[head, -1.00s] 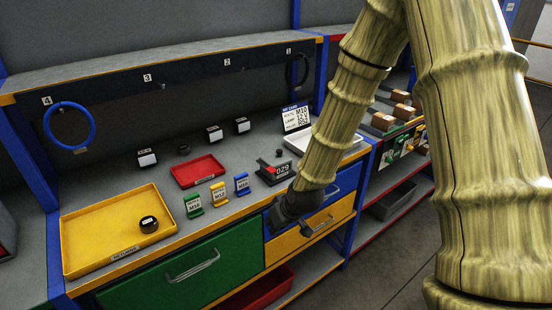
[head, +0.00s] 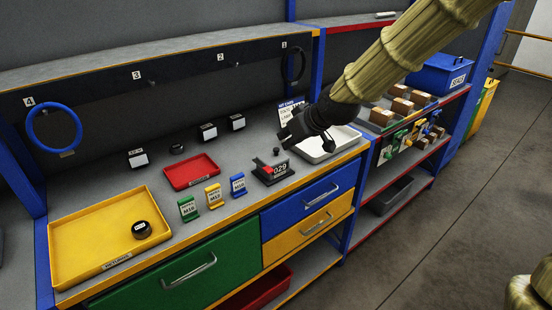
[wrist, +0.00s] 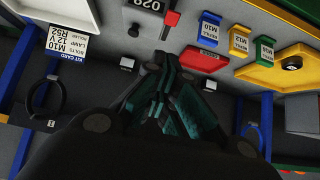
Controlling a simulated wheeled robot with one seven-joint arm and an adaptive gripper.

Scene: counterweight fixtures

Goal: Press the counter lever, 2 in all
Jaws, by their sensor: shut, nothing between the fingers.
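The counter (head: 275,172) is a dark box on the bench top, reading 029, with a red lever (head: 267,169) at its left side. In the wrist view the counter (wrist: 148,7) is cut off by the top edge, and its red lever (wrist: 171,20) shows beside it. My gripper (head: 290,138) is above and behind the counter, over the bench, apart from the lever. Its fingers (wrist: 165,95) are closed together and empty in the wrist view.
A red tray (head: 191,184), yellow tray (head: 60,253) and white tray (head: 313,154) lie on the bench. Green, yellow (head: 214,204) and blue card holders stand along the front. A kit card (head: 291,105) stands behind my gripper. Drawers are below.

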